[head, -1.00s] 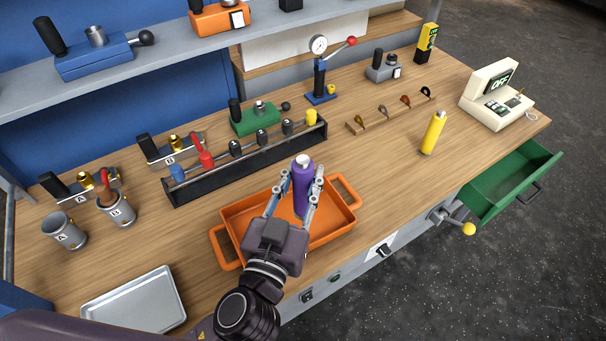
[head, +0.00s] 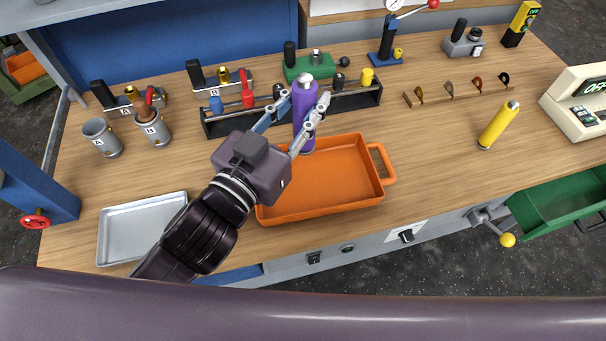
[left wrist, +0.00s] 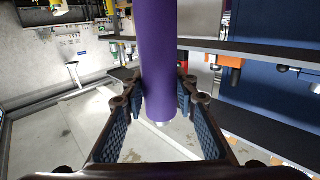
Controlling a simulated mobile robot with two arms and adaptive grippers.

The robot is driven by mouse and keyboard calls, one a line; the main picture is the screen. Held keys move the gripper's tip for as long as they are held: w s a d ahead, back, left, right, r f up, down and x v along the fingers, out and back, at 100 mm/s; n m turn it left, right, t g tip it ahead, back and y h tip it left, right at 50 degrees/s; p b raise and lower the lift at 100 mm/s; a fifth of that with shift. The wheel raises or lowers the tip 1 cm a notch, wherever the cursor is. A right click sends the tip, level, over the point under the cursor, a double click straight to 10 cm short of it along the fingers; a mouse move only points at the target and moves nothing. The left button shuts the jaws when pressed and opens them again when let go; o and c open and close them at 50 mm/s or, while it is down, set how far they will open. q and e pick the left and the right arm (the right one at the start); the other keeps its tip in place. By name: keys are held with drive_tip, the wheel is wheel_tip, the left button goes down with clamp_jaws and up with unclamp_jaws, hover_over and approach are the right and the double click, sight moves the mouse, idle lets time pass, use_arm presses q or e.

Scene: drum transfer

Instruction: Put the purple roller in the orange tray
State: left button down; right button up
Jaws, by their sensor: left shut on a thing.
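The purple roller (head: 304,104) stands upright between the fingers of my left gripper (head: 297,108) in the head view. The gripper is shut on it. The roller also shows in the left wrist view (left wrist: 158,60), between the padded fingers (left wrist: 165,112). The orange tray (head: 335,182) lies near the bench's front edge, with its bare floor showing. The roller's lower end appears over the tray's back left rim; I cannot tell whether it touches the tray. My gripper body hides the tray's left end. My right gripper is not in view.
A dark rack (head: 352,98) with coloured pegs stands close behind the tray. A yellow cylinder (head: 498,126) stands to the right. A metal tray (head: 140,228) lies left, near two grey cups (head: 102,138). An open green drawer (head: 560,205) sticks out at front right.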

sight(298, 130)
use_arm(q)
wheel_tip(298, 130, down, 5)
drive_tip(key=b, duration=0.3)
drive_tip(key=shift+r, duration=0.15)
wheel_tip(298, 130, down, 14)
drive_tip(key=b, duration=0.3)
drive_tip(key=shift+b, duration=0.3)
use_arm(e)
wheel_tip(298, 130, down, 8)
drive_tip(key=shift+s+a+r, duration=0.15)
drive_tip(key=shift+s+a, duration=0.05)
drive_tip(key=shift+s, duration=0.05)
use_arm(q)
drive_tip(key=shift+f, duration=0.25)
drive_tip(key=c, duration=1.5)
unclamp_jaws()
drive_tip(key=shift+c, duration=0.2)
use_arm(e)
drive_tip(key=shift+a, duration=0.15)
